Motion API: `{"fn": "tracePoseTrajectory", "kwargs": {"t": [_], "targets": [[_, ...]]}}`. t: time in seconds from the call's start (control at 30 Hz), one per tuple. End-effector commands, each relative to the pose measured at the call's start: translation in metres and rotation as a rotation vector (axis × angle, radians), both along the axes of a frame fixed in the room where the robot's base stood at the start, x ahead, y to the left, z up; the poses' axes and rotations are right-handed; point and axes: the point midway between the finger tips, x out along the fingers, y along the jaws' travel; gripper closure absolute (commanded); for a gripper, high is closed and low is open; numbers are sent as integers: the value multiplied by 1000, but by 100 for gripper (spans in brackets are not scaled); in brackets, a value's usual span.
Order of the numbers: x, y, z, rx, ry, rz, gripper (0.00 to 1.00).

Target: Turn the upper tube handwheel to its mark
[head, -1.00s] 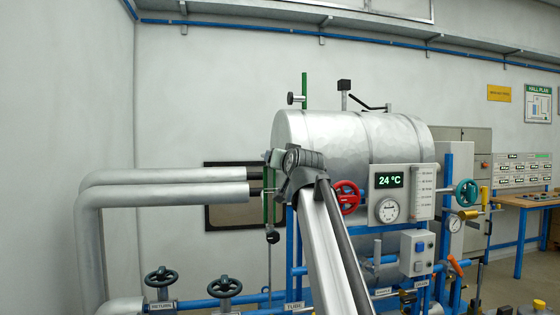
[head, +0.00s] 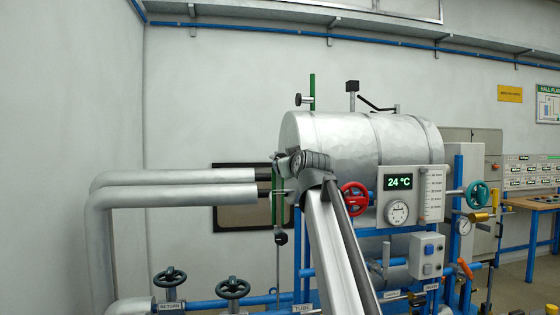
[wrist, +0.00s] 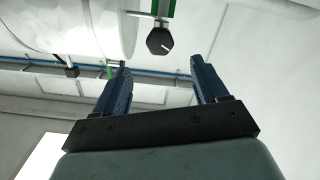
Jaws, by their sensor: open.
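A dark faceted knob with a white pointer line (wrist: 160,41) shows beyond my fingers in the wrist view, beside a green strip. I cannot tell for sure that it is the upper tube handwheel. In the head view, a black knob (head: 299,99) stands beside the green upright on top of the silver tank (head: 375,140). Another dark knob (head: 280,238) is below the green strip at the tank's left end. My gripper (wrist: 160,78) is open and empty, its two blue fingers apart and clear of the knob. In the head view my wrist largely hides it.
A red handwheel (head: 355,198), a gauge panel reading 24 °C (head: 414,180) and a teal handwheel (head: 477,195) are to the right. Lagged pipes (head: 175,192) run in from the left.

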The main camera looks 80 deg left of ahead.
Motion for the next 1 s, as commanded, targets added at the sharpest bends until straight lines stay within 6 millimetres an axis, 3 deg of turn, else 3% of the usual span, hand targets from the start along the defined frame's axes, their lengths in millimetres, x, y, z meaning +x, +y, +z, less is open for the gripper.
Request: {"fn": "tracePoseTrajectory", "kwargs": {"t": [0.27,0.8,1.0], "targets": [[0,25,2,0,1,0,27],[0,117,1,-1,3,1,27],[0,135,0,0,3,0,27]]}}
